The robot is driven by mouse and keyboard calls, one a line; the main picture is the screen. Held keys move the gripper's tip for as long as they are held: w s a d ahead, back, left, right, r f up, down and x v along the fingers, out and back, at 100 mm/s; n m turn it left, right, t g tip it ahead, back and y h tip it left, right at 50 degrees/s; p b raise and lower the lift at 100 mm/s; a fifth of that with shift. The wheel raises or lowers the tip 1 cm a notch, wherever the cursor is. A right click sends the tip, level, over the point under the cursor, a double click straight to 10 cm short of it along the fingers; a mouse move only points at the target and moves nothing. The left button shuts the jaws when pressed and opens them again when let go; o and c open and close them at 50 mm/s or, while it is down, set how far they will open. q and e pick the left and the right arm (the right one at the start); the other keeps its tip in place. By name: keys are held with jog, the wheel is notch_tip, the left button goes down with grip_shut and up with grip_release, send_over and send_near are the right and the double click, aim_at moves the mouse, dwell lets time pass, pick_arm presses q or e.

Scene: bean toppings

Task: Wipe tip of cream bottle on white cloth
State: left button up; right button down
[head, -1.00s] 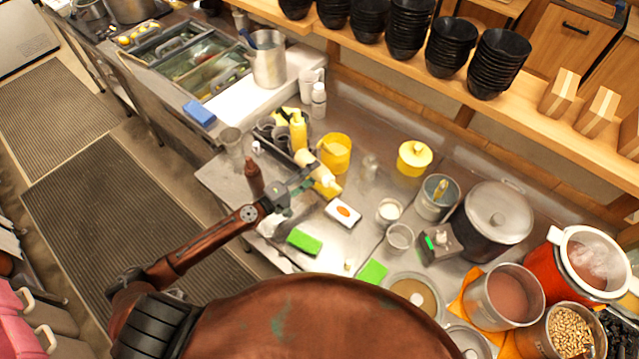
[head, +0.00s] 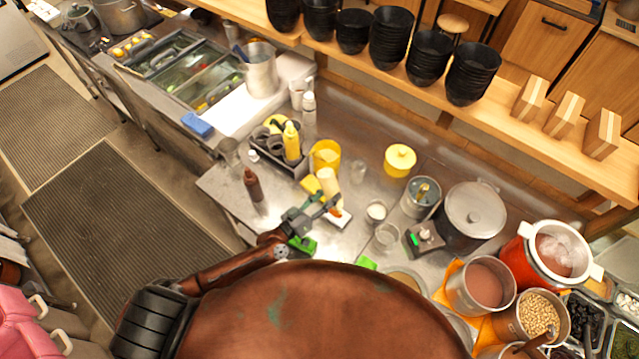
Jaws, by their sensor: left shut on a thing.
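My left gripper (head: 324,207) is over the steel counter, shut on the cream bottle (head: 328,182). The bottle is pale, with its wide end up and its narrow end pointing down toward a flat white piece. This white piece, which looks like the white cloth (head: 343,222), lies on the counter with an orange patch on it. The gripper and bottle hide part of the cloth. I cannot tell whether the tip touches it. My right gripper is not in view.
A dark caddy with a yellow bottle (head: 291,141), a brown bottle (head: 253,185) and a yellow tub (head: 325,155) stand behind and left. Green sponges (head: 302,246) lie in front. A small white-filled cup (head: 376,211) and steel cup (head: 387,236) stand to the right.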

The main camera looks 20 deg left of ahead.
pick_arm(q)
jog(key=shift+s+d+r+m+p, duration=0.15)
jog(key=shift+s+d+m+p, duration=0.05)
jog(key=shift+d+m+p, duration=0.2)
jog(key=shift+w+a+b, duration=0.1)
jog(key=shift+a+b, duration=0.1)
jog(key=shift+b, duration=0.15)
jog(key=shift+w+a+b, duration=0.3)
jog(key=shift+a+b, duration=0.05)
jog(key=shift+a, duration=0.35)
jog(key=shift+w+a+b, duration=0.3)
jog(key=shift+a, duration=0.4)
jog(key=shift+w+a+b, duration=0.3)
jog(key=shift+a+b, duration=0.05)
jog(key=shift+a, duration=0.35)
jog(key=shift+f, duration=0.2)
jog(key=shift+f, duration=0.25)
jog(key=shift+f+b, duration=0.3)
jog(key=shift+b, duration=0.2)
jog(key=shift+f, duration=0.4)
